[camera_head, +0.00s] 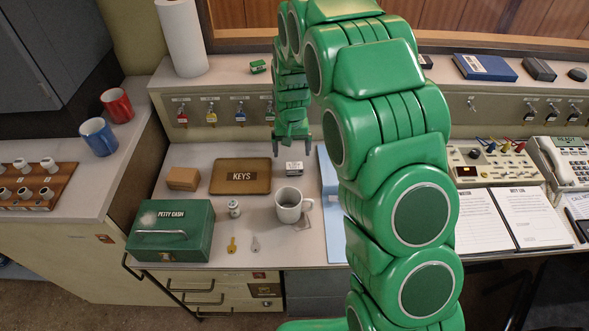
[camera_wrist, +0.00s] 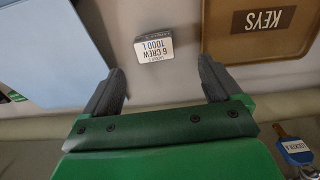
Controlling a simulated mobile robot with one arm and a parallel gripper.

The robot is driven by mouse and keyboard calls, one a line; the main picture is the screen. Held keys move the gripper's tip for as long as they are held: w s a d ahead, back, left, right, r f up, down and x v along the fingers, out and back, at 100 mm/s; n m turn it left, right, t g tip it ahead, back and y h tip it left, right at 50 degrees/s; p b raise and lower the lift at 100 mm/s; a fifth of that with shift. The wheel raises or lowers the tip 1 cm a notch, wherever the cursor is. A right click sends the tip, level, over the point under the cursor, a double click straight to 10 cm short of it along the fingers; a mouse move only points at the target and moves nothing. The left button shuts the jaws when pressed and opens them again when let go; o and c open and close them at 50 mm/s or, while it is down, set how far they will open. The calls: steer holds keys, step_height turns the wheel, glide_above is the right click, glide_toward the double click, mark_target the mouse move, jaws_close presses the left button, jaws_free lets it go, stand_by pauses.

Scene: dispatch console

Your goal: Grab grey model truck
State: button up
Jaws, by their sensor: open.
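A small grey block with a white top label reading "6 CREW 1000 L" (camera_wrist: 153,48) lies on the desk; it fits the grey model truck, though its wheels are not clear. It also shows in the head view (camera_head: 294,168), right of the KEYS tray. My gripper (camera_head: 291,148) is above the desk just behind the truck. In the wrist view my gripper (camera_wrist: 160,82) is open and empty, and the truck lies ahead of the fingertips, roughly in line with the gap, apart from both fingers.
The brown KEYS tray (camera_head: 227,190) is left of the truck. A white mug (camera_head: 289,207) stands in front of it. A blue folder (camera_wrist: 52,45) lies beside it, partly behind my arm in the head view. A green petty cash box (camera_head: 171,248) stands front left. A small green block (camera_head: 258,66) is on the shelf.

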mark_target(294, 165)
steer(key=shift+f, duration=1.7)
steer(key=shift+d+f, duration=0.2)
steer(key=shift+f, duration=1.05)
steer(key=shift+d+f, duration=0.2)
steer(key=shift+f, duration=1.05)
steer(key=c, duration=1)
steer(key=shift+c, duration=0.2)
steer(key=shift+r, duration=0.1)
steer(key=shift+r, duration=0.2)
steer(key=r, duration=0.3)
steer(key=shift+s, duration=0.2)
steer(key=s+d+r, duration=0.3)
steer(key=s+r, duration=0.6)
steer(key=s, duration=0.4)
steer(key=shift+s+r, duration=0.2)
steer(key=shift+r, duration=0.05)
